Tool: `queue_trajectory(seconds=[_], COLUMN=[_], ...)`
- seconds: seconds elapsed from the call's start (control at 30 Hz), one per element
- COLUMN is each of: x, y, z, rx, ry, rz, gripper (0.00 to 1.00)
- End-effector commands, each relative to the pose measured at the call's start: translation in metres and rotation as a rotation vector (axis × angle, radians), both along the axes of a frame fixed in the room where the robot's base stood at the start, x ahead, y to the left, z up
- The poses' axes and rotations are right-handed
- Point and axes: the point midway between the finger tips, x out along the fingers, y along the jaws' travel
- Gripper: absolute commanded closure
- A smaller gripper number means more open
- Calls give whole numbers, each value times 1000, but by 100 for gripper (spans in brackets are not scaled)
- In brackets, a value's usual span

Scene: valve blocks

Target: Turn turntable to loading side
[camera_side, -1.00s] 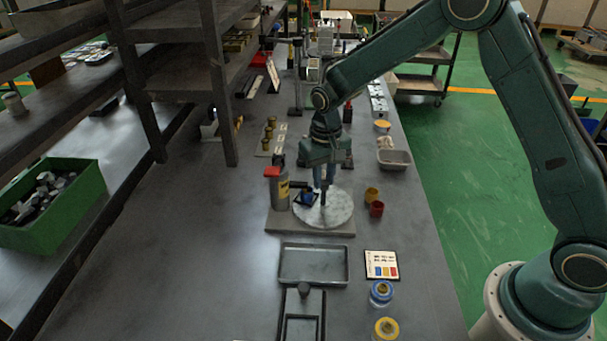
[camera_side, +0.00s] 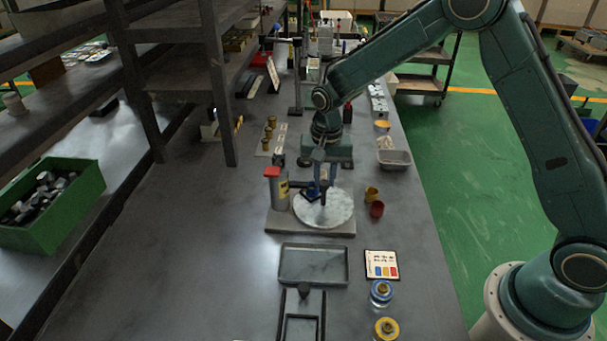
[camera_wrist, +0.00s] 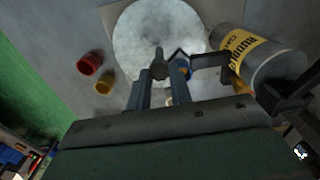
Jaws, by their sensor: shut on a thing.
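The turntable (camera_side: 335,212) is a pale, round, mottled disc on a grey square base. It also shows in the wrist view (camera_wrist: 140,40). A dark upright peg (camera_wrist: 159,66) stands on the disc. My gripper (camera_side: 321,188) is low over the disc; its two blue fingers are shut on the peg, seen at the wrist (camera_wrist: 160,88). A small dark square fixture with a blue part (camera_side: 309,194) sits on the disc's left side, partly hidden by the fingers. A grey canister with a yellow label and red top (camera_side: 279,190) stands on the base at the left.
A yellow cup (camera_side: 371,194) and a red cup (camera_side: 377,209) stand just right of the disc. A shallow grey tray (camera_side: 314,265) lies in front, with a colored card (camera_side: 381,265) beside it. Shelving (camera_side: 215,85) rises at the left. The bench at front left is clear.

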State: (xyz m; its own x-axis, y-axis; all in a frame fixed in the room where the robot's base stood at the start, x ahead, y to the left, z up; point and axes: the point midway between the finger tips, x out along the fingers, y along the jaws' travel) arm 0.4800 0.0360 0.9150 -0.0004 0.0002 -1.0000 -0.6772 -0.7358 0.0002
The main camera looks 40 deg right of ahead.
Motion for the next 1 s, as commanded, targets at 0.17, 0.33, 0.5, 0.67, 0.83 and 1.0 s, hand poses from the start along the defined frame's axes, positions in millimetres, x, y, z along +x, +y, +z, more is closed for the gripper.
queue_trajectory(seconds=[0.17, 0.33, 0.5, 0.67, 0.83, 1.0], x=[0, 0, 0, -1, -1, -1], y=[0, 0, -1, -1, -1, -1], z=[1, 1, 1, 1, 1, 1], rx=[1, 0, 0, 0, 0, 0], ry=[-2, -3, -3, -3, -3, -3], rz=[-88, -174, -258, -338, -424, -508], gripper=[100, 100, 100, 100, 100, 100])
